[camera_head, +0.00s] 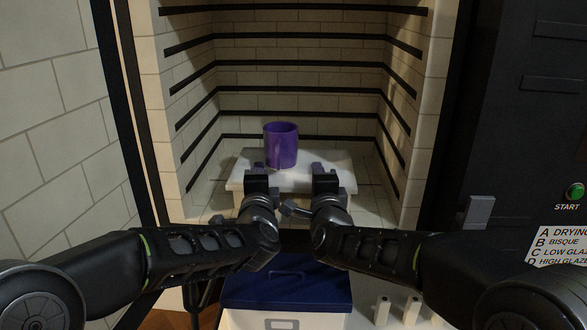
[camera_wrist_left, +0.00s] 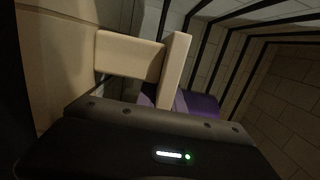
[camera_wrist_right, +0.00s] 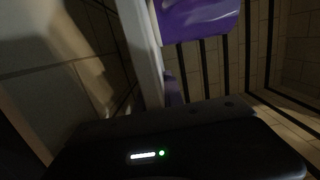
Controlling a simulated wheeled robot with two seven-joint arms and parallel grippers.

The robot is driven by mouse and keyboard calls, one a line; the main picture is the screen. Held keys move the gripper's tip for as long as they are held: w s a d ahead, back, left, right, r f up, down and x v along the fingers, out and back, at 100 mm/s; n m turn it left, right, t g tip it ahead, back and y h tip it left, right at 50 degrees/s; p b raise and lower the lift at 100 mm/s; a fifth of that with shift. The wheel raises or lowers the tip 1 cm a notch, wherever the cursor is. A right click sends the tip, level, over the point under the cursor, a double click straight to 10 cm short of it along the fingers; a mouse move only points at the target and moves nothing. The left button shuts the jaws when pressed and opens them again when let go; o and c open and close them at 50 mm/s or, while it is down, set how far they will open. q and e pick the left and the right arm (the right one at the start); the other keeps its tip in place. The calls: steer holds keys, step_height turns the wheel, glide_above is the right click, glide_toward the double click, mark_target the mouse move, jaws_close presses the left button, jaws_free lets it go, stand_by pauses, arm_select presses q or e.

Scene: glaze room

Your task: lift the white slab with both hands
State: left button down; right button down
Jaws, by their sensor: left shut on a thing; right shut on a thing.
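The white slab (camera_head: 297,184) lies level inside the kiln, with a purple mug (camera_head: 281,146) upright on it. My left gripper (camera_head: 259,173) is shut on the slab's front edge, left of its middle. My right gripper (camera_head: 320,172) is shut on the same edge, right of its middle. The slab shows edge-on in the left wrist view (camera_wrist_left: 174,72) and in the right wrist view (camera_wrist_right: 141,50). The mug shows partly in the left wrist view (camera_wrist_left: 203,103) and in the right wrist view (camera_wrist_right: 198,18). I cannot tell whether the slab touches its supports.
A pale block (camera_wrist_left: 128,55) meets the slab's underside in the left wrist view. Kiln walls with dark bars (camera_head: 299,90) enclose the slab at the back and sides. A blue-lidded box (camera_head: 287,287) stands below the opening. A dark panel with a green START button (camera_head: 574,192) is at right.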

arm_select(q)
steer(key=shift+r, duration=0.15)
arm_select(e)
steer(key=shift+r, duration=0.15)
stand_by(0.5)
